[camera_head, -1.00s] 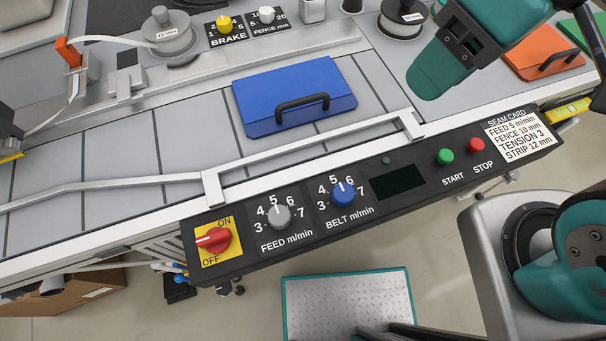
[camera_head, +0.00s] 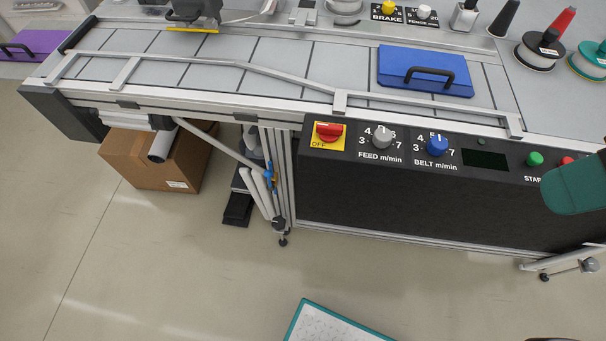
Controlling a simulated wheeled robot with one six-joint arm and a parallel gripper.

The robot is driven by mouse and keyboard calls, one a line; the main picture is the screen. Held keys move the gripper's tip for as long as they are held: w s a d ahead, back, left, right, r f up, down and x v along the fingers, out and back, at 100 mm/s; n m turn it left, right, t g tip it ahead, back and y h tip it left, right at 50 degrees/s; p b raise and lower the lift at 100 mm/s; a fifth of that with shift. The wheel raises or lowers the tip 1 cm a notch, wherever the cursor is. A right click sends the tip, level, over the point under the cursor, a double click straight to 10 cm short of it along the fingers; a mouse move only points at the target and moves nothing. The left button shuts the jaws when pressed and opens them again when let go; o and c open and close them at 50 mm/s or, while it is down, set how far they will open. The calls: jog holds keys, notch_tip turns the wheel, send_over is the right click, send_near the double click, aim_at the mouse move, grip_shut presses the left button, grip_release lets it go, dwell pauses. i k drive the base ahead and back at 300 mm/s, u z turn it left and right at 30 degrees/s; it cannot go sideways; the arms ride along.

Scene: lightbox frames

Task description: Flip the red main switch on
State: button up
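The red main switch (camera_head: 328,131) sits on a yellow plate (camera_head: 320,144) at the left end of the black control panel. Its handle lies roughly sideways, with the thicker end towards the left. The word OFF shows at the plate's lower left; the ON label is hidden behind the knob. A teal part of my arm (camera_head: 575,190) shows at the right edge, in front of the panel's right end and well apart from the switch. My gripper's fingers are not in view.
The panel also holds a grey feed knob (camera_head: 381,137), a blue belt knob (camera_head: 437,146), a dark display (camera_head: 484,159) and a green start button (camera_head: 535,159). A blue case (camera_head: 425,72) lies on the belt above. The floor before the panel is clear, apart from a teal-edged mat (camera_head: 325,325).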

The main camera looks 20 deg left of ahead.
aim_at(328, 133)
jog(key=z, duration=0.05)
jog(key=k, duration=0.25)
jog(key=u, duration=0.6)
jog(key=i, duration=0.75)
jog(key=u, duration=2.4)
jog(key=k, duration=0.8)
jog(key=z, duration=1.75)
